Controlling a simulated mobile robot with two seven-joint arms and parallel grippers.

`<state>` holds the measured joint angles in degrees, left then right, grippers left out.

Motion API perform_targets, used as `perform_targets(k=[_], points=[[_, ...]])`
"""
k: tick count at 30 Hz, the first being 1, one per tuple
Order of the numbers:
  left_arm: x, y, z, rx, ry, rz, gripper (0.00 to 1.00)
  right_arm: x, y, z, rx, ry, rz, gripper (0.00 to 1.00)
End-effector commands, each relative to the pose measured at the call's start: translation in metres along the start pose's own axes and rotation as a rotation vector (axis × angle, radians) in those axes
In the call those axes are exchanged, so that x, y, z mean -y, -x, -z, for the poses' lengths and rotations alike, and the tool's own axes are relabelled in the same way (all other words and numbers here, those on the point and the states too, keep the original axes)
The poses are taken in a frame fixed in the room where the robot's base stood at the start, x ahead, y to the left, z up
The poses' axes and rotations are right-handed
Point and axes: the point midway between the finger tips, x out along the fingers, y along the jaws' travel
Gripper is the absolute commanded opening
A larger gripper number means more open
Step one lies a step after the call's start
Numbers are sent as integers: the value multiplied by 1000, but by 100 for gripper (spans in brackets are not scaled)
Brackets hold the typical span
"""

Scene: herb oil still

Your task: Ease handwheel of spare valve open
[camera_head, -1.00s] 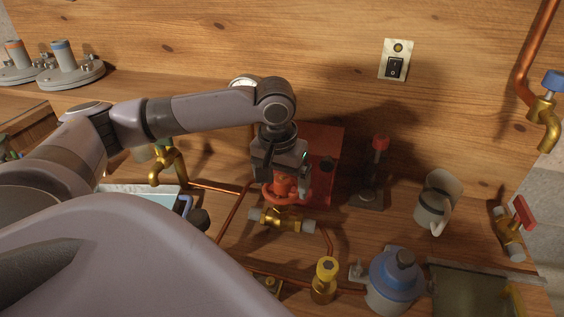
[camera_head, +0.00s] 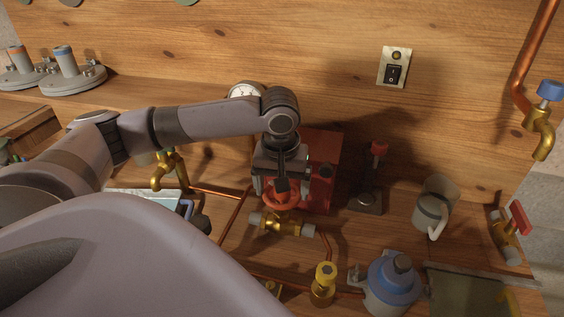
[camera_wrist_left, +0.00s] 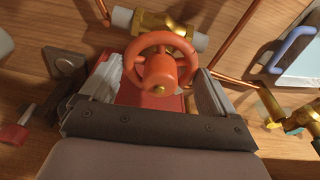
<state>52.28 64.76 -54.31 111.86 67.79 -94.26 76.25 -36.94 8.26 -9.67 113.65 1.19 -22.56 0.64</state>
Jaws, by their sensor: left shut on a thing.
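The spare valve has a brass body (camera_head: 280,226) with pale end pieces and an orange-red handwheel (camera_head: 288,201) on top. It sits near the middle of the bench in the head view. My left gripper (camera_head: 279,192) comes down over the handwheel and is shut on it, with one finger on each side. In the left wrist view, the handwheel (camera_wrist_left: 160,72) with its round hub lies between the two finger pads, and the brass body (camera_wrist_left: 158,24) shows beyond it. The fingers hide part of the wheel's rim in the head view. My right gripper is not in view.
A red box (camera_head: 322,170) stands right behind the gripper. A red-topped lever (camera_head: 376,150) and a mug (camera_head: 434,207) stand to the right. Copper pipes (camera_head: 233,217) run close by.

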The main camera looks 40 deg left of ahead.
Motion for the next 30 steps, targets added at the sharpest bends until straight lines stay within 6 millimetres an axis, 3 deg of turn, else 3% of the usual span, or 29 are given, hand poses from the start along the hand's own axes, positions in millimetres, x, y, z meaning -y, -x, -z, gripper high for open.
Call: perform_targets(k=[8,9,10,20,22,24,30], points=[[0,1,1,-4,134,18,51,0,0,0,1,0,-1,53],[0,1,1,-4,134,18,92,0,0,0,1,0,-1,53],[0,1,1,-4,133,18,100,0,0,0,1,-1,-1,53],[0,0,0,-2,131,19,100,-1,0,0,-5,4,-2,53],[0,0,0,-1,131,19,100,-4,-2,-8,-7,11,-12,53],[-1,14,1,-3,131,15,100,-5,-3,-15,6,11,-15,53],[-2,50,1,-5,131,16,100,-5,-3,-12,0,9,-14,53]])
